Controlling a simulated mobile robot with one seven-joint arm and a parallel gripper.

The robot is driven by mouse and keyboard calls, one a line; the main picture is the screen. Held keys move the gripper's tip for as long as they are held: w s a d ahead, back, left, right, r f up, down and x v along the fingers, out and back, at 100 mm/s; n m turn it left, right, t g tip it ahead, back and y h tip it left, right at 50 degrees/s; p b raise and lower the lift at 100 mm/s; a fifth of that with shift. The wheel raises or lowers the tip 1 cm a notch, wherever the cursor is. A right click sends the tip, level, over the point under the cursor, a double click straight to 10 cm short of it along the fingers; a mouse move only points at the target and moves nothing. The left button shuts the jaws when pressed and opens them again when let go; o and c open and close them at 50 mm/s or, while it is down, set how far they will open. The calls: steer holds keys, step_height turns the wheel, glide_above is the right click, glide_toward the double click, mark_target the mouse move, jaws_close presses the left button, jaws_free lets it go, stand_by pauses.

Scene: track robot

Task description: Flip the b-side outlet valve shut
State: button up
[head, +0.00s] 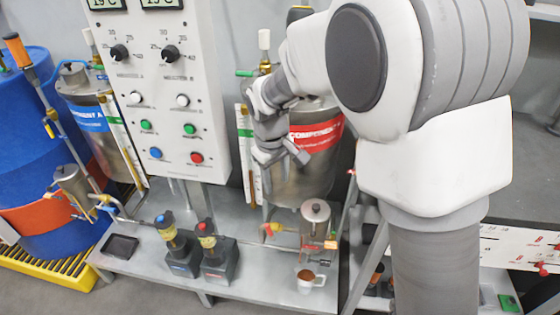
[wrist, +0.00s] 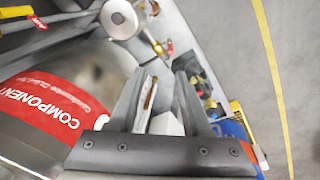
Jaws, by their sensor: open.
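The B-side steel tank (head: 310,170) has a red COMPONENT label and stands right of the control panel in the head view. Its label also fills the lower left of the wrist view (wrist: 50,110). A brass fitting with a yellow handle (wrist: 167,48) shows beyond my fingers in the wrist view. My gripper (head: 285,157) is open and empty in front of the tank, above the valve and apart from it. Its fingers also show in the wrist view (wrist: 163,95).
The control panel (head: 165,100) stands left of my gripper. A blue-labelled A-side tank (head: 90,115) and a blue drum (head: 30,130) are at left.

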steer(key=n+b, duration=0.1)
glide_above(268, 226)
steer(key=s+a, duration=0.1)
steer(key=s, duration=0.1)
step_height(268, 226, down, 7)
steer(key=shift+n+g+h, duration=0.3)
steer(key=f+b, duration=0.1)
steer(key=f, duration=0.5)
steer(key=w+f+b, duration=0.1)
steer(key=f, duration=0.5)
steer(key=w+d+f+b, duration=0.1)
steer(key=f+b, duration=0.1)
steer(key=f, duration=0.4)
steer(key=shift+w+d, duration=0.1)
steer(key=shift+r, duration=0.1)
jaws_close()
